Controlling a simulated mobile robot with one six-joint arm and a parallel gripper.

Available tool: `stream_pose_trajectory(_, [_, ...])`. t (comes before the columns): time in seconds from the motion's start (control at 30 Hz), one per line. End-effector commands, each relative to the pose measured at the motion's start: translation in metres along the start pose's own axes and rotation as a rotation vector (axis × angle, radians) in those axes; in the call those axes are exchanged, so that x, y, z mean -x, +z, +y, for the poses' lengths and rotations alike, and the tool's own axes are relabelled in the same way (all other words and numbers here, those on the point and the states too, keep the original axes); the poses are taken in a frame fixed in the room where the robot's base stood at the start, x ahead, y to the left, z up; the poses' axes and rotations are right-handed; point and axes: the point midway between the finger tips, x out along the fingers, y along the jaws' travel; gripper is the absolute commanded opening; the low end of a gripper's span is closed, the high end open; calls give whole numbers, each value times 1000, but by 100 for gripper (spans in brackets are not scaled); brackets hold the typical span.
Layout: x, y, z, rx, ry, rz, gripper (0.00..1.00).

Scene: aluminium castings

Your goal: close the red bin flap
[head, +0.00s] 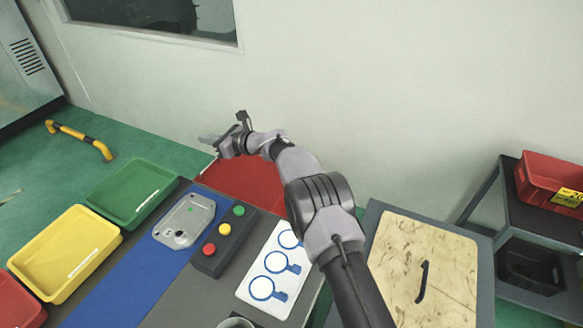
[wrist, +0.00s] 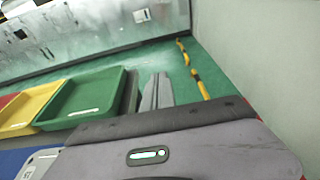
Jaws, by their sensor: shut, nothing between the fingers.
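A flat red panel (head: 252,180), which looks like the red bin flap, lies at the far edge of the grey table, close to the wall. My arm crosses its right part, so I see only some of it, and its hinge and the bin under it are hidden. I cannot tell its exact angle. My gripper (head: 208,139) is above the panel's far left corner, pointing left, shut and empty. Its closed fingers (wrist: 156,92) also show in the wrist view, over green floor. I cannot tell whether the gripper touches the panel.
On the table are a green tray (head: 112,209), a yellow tray (head: 108,236), a metal casting (head: 190,207) on a blue strip and a button box (head: 208,262). A wooden-topped stand (head: 405,235) is at right. A yellow-black rail (head: 80,136) stands on the floor.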

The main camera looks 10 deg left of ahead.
Motion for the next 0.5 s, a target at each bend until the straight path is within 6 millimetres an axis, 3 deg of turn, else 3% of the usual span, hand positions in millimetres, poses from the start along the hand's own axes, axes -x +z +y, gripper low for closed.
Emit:
stream_pose_trajectory(0.2, [-20,-8,2,2,1,0,0])
stream_pose_trajectory(0.5, [-25,-6,2,0,1,0,0])
